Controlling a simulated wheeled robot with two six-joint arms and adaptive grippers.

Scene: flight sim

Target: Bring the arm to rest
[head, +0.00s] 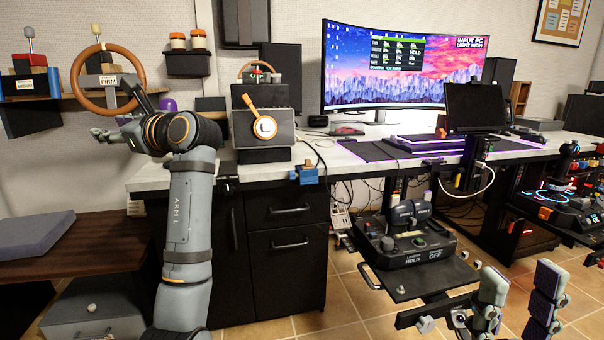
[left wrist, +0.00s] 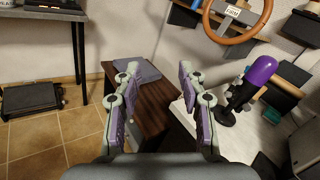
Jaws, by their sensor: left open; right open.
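My left arm (head: 190,220) rises from the bottom of the head view and bends left at the top. My left gripper (head: 112,134) is raised at the left, in front of the wall and below the wooden steering wheel. In the left wrist view my left gripper (left wrist: 158,85) is open and empty, its fingers wide apart above the brown wooden bench (left wrist: 150,112). My right gripper (head: 515,300) is at the lower right of the head view, open, with nothing seen between its fingers.
The steering wheel (head: 82,95) hangs close to my left gripper. A purple microphone (left wrist: 255,80) stands on the white desk (left wrist: 205,140) to the right in the left wrist view. A control panel (head: 415,250) sits on a low tray. Tiled floor (left wrist: 55,145) lies left of the bench.

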